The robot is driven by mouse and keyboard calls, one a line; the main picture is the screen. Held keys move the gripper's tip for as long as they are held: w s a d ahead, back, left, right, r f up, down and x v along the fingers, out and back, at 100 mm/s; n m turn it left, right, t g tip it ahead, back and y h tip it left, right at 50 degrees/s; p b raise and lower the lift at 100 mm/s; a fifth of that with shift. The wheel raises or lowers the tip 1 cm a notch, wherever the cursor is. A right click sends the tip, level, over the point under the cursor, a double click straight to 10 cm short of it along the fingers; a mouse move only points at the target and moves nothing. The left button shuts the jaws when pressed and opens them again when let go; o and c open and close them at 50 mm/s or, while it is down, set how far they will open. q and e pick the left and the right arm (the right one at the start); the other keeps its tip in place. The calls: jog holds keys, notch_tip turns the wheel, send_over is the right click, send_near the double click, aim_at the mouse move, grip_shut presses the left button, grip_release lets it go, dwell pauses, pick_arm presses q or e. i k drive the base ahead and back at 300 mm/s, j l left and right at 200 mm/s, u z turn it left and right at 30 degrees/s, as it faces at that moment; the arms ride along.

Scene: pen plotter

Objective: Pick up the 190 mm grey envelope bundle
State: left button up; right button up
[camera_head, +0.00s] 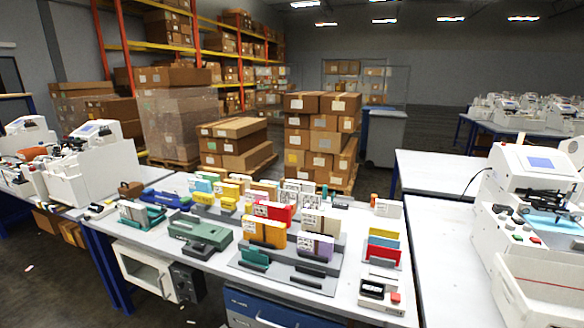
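Several upright envelope bundles stand in a grey stepped rack (268,283) on the white table in the middle. I cannot tell which bundle is the 190 mm grey one; the labels are too small to read. Neither of my grippers is in view.
A green device (201,234) sits left of the rack. White plotter machines (530,215) flank the table. Bare tabletop (350,265) shows between rack and holder.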

aim_at(134, 213)
jog(key=u, duration=1.3)
